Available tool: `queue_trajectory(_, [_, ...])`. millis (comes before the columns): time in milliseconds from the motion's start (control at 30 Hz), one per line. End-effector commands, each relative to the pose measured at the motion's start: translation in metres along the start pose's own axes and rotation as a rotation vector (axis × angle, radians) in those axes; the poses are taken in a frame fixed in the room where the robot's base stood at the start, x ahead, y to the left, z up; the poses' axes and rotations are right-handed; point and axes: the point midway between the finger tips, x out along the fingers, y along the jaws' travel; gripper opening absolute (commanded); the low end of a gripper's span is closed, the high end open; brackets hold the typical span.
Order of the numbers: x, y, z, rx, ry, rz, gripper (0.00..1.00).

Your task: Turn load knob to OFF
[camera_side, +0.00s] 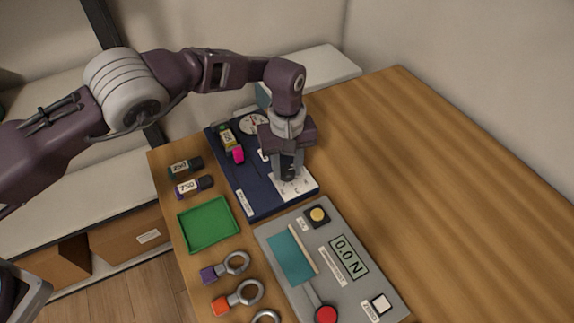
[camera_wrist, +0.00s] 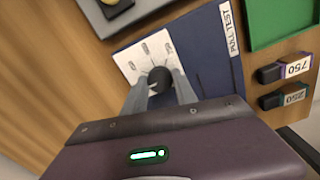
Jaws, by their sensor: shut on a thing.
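The load knob (camera_wrist: 160,79) is a dark round knob on a white dial plate with printed marks. The plate (camera_side: 302,186) sits on the front right part of the dark blue panel (camera_side: 262,206); it also shows in the wrist view (camera_wrist: 131,65). My gripper (camera_wrist: 160,82) points down at the panel, its two grey fingers on either side of the knob and shut on it. In the side view my gripper (camera_side: 289,174) hides the knob. The printing on the plate is too small to read.
The blue panel also holds a round gauge (camera_side: 253,124) and a pink piece (camera_side: 238,155). A green tray (camera_side: 208,223), two labelled cylinders, ring-ended pieces and a grey panel (camera_side: 350,290) reading 0.0 N lie nearby. The table's right side is clear.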

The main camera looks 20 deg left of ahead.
Motion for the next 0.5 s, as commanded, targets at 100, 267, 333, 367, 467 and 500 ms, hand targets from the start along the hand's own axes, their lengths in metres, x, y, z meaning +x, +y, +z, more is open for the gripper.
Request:
queue_trajectory(100, [-0.0008,0.0005,0.0000,-0.021,0.000,0.002,0.00])
queue_trajectory(267, [-0.0008,0.0005,0.0000,-0.033,0.000,0.002,0.00])
queue_trajectory(333, [-0.0008,0.0006,0.0000,-0.035,0.000,0.002,0.00])
queue_trajectory(367, [-0.0008,0.0006,0.0000,-0.035,0.000,0.002,0.00])
queue_trajectory(467, [-0.0009,0.0006,0.0000,-0.035,0.000,0.002,0.00])
queue_trajectory(500, [-0.0009,0.0006,0.0000,-0.035,0.000,0.002,0.00])
